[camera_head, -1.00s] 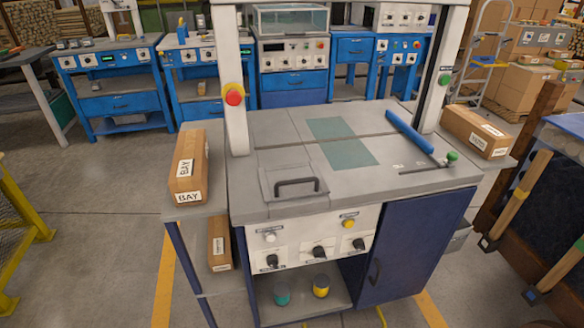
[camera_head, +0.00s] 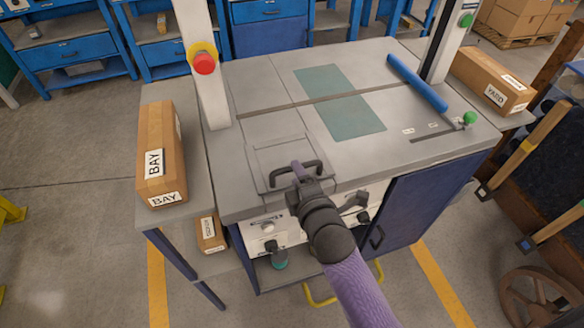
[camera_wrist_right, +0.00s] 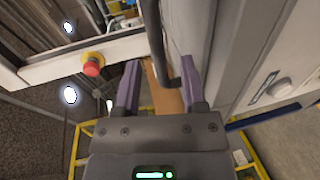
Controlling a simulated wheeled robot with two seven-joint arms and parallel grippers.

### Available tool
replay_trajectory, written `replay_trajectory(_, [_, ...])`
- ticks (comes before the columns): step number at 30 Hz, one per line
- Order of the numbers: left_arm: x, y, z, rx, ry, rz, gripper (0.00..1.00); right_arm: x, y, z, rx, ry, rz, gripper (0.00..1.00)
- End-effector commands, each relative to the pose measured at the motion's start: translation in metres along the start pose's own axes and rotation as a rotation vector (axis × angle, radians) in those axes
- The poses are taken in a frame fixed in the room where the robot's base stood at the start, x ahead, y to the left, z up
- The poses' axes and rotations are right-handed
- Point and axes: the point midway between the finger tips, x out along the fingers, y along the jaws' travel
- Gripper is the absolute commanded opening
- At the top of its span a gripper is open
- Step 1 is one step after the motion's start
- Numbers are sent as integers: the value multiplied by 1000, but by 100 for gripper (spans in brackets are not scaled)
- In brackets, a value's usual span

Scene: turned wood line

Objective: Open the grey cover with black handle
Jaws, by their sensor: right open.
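The grey cover (camera_head: 275,152) is a square panel lying flat in the front left of the grey machine table. Its black handle (camera_head: 281,172) is a raised bar along the cover's front side. My right gripper (camera_head: 299,172) reaches in from the lower right, at the handle's middle, and hides part of it. In the right wrist view the gripper (camera_wrist_right: 160,68) has its two purple fingers apart. The dark handle bar (camera_wrist_right: 157,45) shows between them; whether a finger touches it I cannot tell. My left gripper is out of view.
A red button (camera_head: 204,64) sits on the left post. A BAY box (camera_head: 160,150) stands on the left side shelf, another box (camera_head: 492,80) at the right. A blue bar (camera_head: 417,82) lies on the table. Knobs below the front edge are partly hidden by my arm.

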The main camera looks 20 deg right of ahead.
Motion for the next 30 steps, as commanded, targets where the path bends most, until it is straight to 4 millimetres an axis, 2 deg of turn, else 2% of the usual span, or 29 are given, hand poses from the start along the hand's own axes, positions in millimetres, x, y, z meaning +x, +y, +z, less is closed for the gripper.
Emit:
replay_trajectory(3, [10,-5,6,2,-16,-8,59,19,-3,0,1,0,-1,53])
replay_trajectory(6, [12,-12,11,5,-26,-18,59,28,-2,0,1,0,-1,53])
replay_trajectory(15, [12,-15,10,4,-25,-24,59,31,0,0,2,0,-2,53])
replay_trajectory(17, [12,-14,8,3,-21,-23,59,31,0,0,2,0,-2,43])
replay_trajectory(23, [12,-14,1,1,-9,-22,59,31,0,0,2,0,-2,0])
replay_trajectory(30, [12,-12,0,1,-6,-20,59,31,0,0,2,0,-3,0])
